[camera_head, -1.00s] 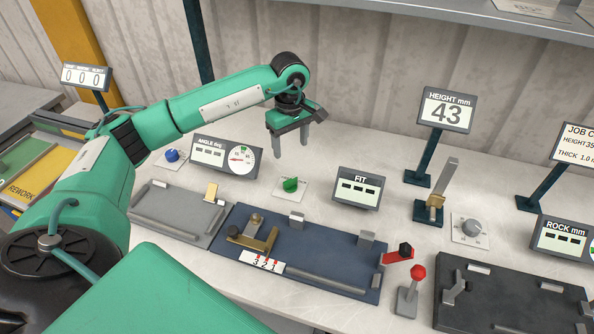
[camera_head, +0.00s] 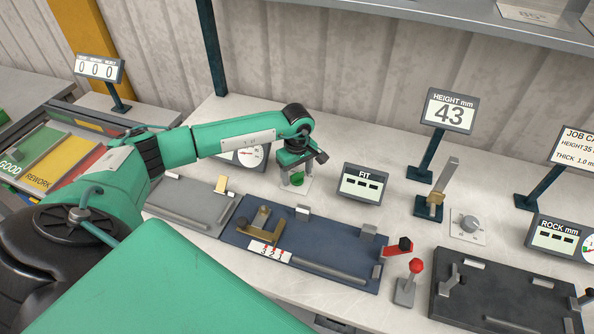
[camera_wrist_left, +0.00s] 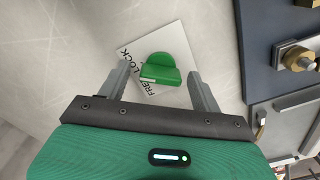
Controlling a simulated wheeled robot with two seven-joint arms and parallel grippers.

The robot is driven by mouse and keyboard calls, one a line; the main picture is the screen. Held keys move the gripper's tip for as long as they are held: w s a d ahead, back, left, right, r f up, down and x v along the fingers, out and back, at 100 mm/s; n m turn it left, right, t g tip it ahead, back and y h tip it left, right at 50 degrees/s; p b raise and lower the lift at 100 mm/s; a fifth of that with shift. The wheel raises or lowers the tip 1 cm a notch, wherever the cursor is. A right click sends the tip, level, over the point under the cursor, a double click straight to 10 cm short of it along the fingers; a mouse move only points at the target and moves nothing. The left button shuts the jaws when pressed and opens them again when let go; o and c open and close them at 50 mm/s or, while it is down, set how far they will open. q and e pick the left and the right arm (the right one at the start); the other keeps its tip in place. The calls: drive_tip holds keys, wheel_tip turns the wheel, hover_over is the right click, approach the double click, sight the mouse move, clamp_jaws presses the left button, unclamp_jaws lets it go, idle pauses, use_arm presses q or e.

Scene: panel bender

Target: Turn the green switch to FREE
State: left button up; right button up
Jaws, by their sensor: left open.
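The green switch (camera_head: 297,178) sits on a small white plate on the bench. In the left wrist view the green switch (camera_wrist_left: 165,70) has a rounded knob and a bar with a white mark, and its plate (camera_wrist_left: 128,58) carries the words FREE and LOCK. The white mark lies on the side of the lettering; I cannot tell which word it points at. My left gripper (camera_head: 296,176) is above the switch, pointing down. Its open fingers (camera_wrist_left: 160,88) are on either side of the knob in the wrist view, with gaps. My right gripper is not in view.
The FIT display (camera_head: 362,184) stands right of the switch. A blue fixture plate (camera_head: 325,238) and a grey plate (camera_head: 185,203) lie in front. The HEIGHT display (camera_head: 449,111) reads 43. A red-knobbed lever (camera_head: 410,280) stands at the front.

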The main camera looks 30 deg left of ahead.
use_arm(q)
drive_tip(key=c, duration=1)
